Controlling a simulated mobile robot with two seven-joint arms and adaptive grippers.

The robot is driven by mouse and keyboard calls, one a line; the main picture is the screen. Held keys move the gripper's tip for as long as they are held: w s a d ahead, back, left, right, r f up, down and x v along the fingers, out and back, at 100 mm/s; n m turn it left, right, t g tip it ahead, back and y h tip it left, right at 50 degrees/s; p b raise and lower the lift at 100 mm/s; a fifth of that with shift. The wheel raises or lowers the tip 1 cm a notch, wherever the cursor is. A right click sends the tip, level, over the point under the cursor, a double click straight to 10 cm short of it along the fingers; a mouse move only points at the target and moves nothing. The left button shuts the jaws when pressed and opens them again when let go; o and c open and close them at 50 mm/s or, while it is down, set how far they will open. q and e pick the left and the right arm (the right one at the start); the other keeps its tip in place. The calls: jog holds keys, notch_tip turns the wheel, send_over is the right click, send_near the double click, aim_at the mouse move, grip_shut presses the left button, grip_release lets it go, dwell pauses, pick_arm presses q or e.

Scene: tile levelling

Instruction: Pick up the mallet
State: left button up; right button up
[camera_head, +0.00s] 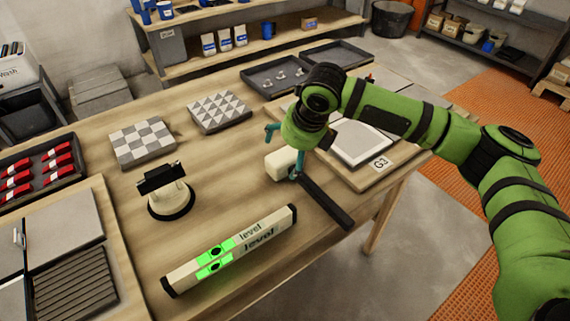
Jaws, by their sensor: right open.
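The mallet lies on the wooden table (225,175), with its off-white head (279,165) at the left end and its black handle (327,203) running toward the table's front right. My right gripper (284,149) is at the mallet's head end, its teal fingers apart. One finger shows behind the head and the other beside the junction of head and handle. The gripper partly hides that junction, and I cannot tell whether a finger touches it. My left gripper is out of view.
A spirit level (232,250) with green windows lies at the front. A black-based suction lifter (168,192) stands to the left. Two patterned tiles (142,142) lie behind it. A board marked G3 (380,164) bears a pale tile at the right, close to my arm.

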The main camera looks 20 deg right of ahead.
aim_at(288, 157)
jog(key=shift+w+f, duration=0.1)
jog(key=shift+f, duration=0.4)
jog(key=x, duration=0.3)
jog(key=shift+w+f, duration=0.15)
jog(key=shift+f, duration=0.05)
jog(key=shift+w+f, duration=0.1)
jog(key=shift+f, duration=0.1)
jog(key=c, duration=1.6)
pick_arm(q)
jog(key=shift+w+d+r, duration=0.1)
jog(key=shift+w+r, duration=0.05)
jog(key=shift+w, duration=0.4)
pick_arm(e)
jog(key=shift+a, duration=0.1)
jog(key=shift+c, duration=0.4)
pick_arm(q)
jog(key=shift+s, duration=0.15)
